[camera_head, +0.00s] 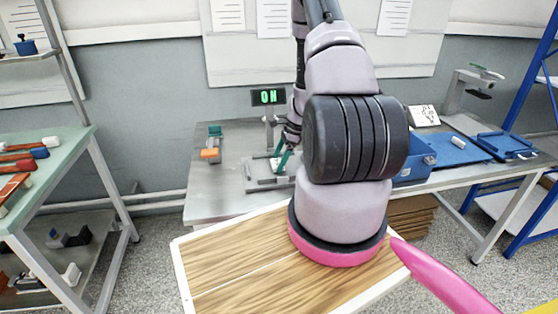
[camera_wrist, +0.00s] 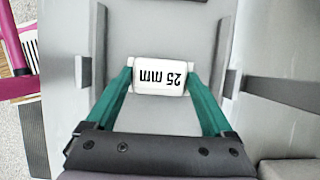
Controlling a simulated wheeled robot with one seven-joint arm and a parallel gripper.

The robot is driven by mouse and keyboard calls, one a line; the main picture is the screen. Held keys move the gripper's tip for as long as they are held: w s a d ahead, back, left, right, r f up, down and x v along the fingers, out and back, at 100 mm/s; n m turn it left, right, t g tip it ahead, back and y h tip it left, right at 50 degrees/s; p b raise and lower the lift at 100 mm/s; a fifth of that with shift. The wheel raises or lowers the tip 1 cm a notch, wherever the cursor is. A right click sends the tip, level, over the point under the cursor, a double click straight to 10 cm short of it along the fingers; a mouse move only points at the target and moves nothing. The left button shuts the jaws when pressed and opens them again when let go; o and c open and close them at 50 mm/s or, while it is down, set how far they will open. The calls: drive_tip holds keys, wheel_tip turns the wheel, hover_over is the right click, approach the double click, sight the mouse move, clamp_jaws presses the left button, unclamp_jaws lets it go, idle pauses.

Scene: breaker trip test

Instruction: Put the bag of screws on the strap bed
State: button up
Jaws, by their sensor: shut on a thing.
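My gripper (camera_wrist: 160,78) has green fingers and is shut on a small white item marked "25 mm", the bag of screws (camera_wrist: 160,76). The label reads upside down in the wrist view. In the head view my gripper (camera_head: 283,160) is over a grey fixture (camera_head: 262,184) on the metal bench, partly behind my arm. This fixture seems to be the strap bed. In the wrist view its grey plate (camera_wrist: 165,25) lies below the bag, with dark bars at both sides. I cannot tell whether the bag touches the plate.
An orange and green item (camera_head: 211,150) lies left of the fixture. A blue box (camera_head: 415,165) and a blue tray (camera_head: 508,144) are to the right. A green-topped table (camera_head: 60,165) holds tools at left.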

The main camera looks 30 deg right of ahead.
drive_tip(key=o, duration=1.2)
drive_tip(key=shift+f, duration=0.1)
drive_tip(key=shift+c, duration=0.2)
drive_tip(key=v, duration=1.2)
drive_tip(key=s+a+r+n+t, duration=0.1)
drive_tip(key=a+r+n, duration=0.35)
drive_tip(key=r, duration=0.65)
drive_tip(key=s+a+r+n+t, duration=0.1)
drive_tip(key=a+r+n, duration=0.2)
drive_tip(key=a+r, duration=0.55)
drive_tip(key=s+a+r+n+t+h, duration=0.1)
drive_tip(key=s+a+r+n+t, duration=0.1)
drive_tip(key=s+r+n, duration=0.3)
drive_tip(key=s+a+r+n+t+h, duration=0.1)
drive_tip(key=s+a+r+n, duration=0.3)
drive_tip(key=s+r, duration=0.7)
drive_tip(key=shift+s+a+r+n+t, duration=0.35)
drive_tip(key=shift+s+r+t, duration=0.05)
drive_tip(key=shift+r+t, duration=0.15)
